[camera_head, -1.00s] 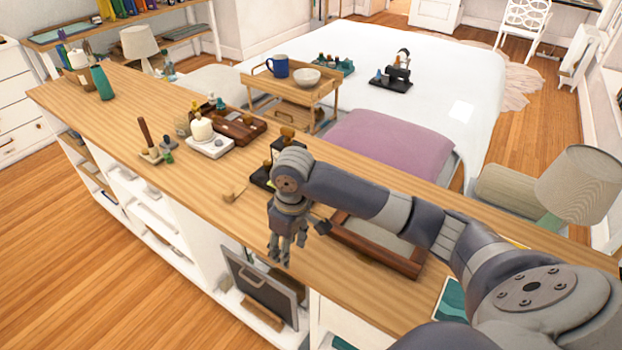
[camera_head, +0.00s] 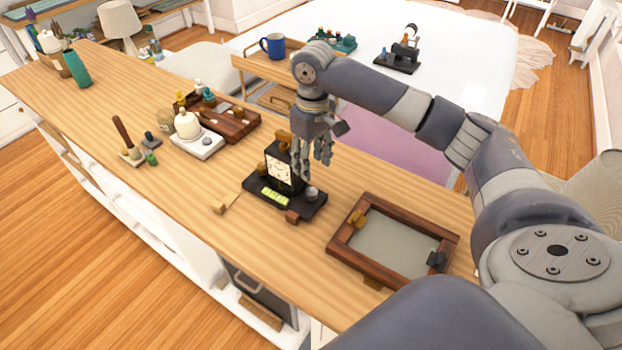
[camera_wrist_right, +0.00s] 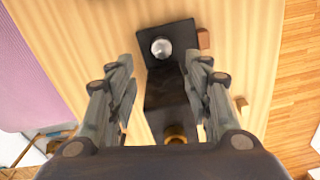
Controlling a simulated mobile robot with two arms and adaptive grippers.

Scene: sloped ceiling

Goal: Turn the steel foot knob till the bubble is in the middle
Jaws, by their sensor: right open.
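A small clock (camera_head: 279,171) with a white dial stands on a black base (camera_head: 258,200) on the wooden counter. A green bubble level (camera_head: 274,197) is set in the front of the base; its bubble is too small to place. The round steel foot knob (camera_head: 311,194) sits at the base's right end, and also shows in the right wrist view (camera_wrist_right: 161,47). My right gripper (camera_head: 315,172) is open and empty, just above and behind the knob. In the right wrist view its fingers (camera_wrist_right: 160,75) stand apart, with the knob beyond their tips. My left gripper is out of view.
A brown wooden block (camera_head: 293,216) touches the base's front right corner. A wooden frame (camera_head: 345,237) lies to the right. A white stand (camera_head: 197,146) and a wooden tray (camera_head: 243,123) are to the left.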

